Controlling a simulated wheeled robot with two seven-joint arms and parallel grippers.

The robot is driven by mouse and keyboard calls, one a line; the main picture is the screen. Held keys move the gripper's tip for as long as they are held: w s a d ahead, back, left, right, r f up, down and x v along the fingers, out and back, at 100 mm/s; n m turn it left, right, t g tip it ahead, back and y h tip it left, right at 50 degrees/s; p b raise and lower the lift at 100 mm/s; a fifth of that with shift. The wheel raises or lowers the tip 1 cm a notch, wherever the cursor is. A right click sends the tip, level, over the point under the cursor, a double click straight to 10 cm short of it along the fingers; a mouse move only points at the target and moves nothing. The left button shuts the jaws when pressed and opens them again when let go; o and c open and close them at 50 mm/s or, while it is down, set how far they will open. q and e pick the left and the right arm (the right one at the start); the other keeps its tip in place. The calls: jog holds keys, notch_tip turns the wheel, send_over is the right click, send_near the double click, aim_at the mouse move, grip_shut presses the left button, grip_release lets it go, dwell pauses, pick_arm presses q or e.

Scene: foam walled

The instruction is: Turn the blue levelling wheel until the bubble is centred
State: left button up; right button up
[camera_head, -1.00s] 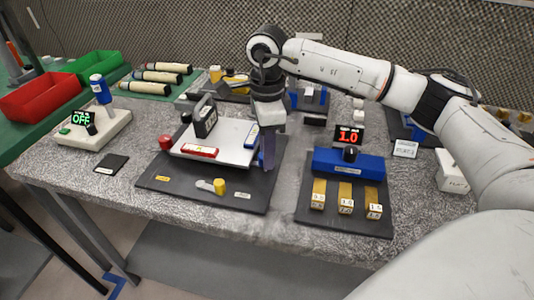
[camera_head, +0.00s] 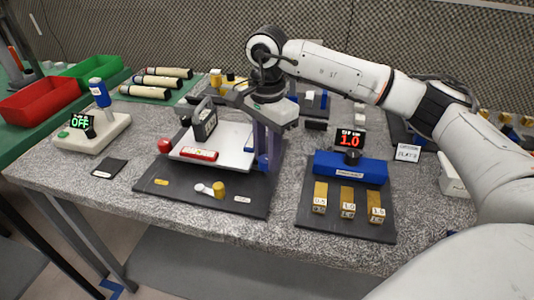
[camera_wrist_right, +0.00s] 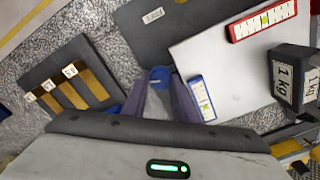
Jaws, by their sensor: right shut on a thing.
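The blue levelling wheel (camera_wrist_right: 160,76) sits at the edge of the white plate (camera_wrist_right: 235,70) in the wrist view, between the fingertips of my right gripper (camera_wrist_right: 161,86). My right gripper (camera_head: 264,160) points down at the plate's right corner and is shut on the wheel. In the head view its fingers mostly hide the wheel. A red-framed level (camera_wrist_right: 262,20) and a blue-framed level (camera_wrist_right: 201,98) lie on the plate. Each has a yellow-green vial; I cannot tell exactly where the bubbles rest. My left gripper is not in view.
A dark 1 kg weight (camera_head: 204,122) stands on the plate. A red wheel (camera_head: 165,146) and a yellow knob (camera_head: 219,190) stand beside the plate. Right of it is a blue block with brass weights (camera_head: 347,200) and a display reading 1.0 (camera_head: 350,139).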

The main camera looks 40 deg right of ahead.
jog(key=shift+r, duration=0.15)
jog(key=o, duration=1)
jog(key=shift+o, duration=0.2)
